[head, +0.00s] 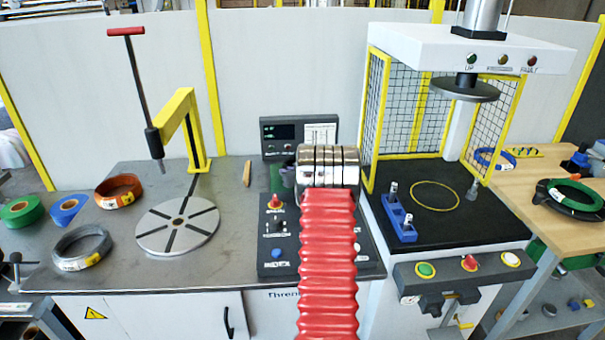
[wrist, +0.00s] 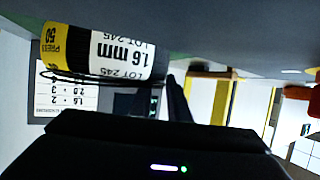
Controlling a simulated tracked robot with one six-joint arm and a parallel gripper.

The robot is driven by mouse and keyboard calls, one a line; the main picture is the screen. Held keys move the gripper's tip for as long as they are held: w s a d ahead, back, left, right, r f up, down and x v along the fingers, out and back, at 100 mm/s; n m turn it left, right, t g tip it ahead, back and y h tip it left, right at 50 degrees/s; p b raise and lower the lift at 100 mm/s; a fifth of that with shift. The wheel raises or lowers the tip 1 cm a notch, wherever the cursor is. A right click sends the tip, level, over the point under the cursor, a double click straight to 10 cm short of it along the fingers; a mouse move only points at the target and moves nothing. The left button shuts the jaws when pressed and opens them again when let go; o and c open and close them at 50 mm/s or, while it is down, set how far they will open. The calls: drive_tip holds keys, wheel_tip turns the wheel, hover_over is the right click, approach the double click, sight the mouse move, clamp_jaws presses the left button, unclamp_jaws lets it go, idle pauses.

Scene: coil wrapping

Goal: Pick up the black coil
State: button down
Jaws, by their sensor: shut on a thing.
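The black coil (wrist: 122,50) shows in the wrist view as a dark rounded piece, upper left. It bears a yellow and white label reading 1.6 mm, LOT 245 and PRESS 50. My gripper (wrist: 176,98) is shut on it; one dark finger shows beside the label, and the other finger is not clear. In the head view, my red arm and its chrome end hide most of the gripper and coil. A small dark part shows just left of the chrome end, but I cannot tell what it is.
Green (head: 21,211), blue (head: 67,210), copper (head: 119,190) and grey (head: 82,248) coils lie on the left bench. A slotted turntable (head: 178,224) stands beside them. A caged press (head: 435,195) with a blue pin block (head: 399,218) is on the right. A control box (head: 277,237) stands below my arm's end.

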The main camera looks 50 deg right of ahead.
drive_tip(key=shift+a+f, duration=0.2)
drive_tip(key=shift+f, duration=0.3)
drive_tip(key=shift+r, duration=0.2)
wheel_tip(320, 180, up, 11)
drive_tip(key=shift+d, duration=0.2)
drive_tip(key=shift+w+a+f, duration=0.1)
idle(0.5)
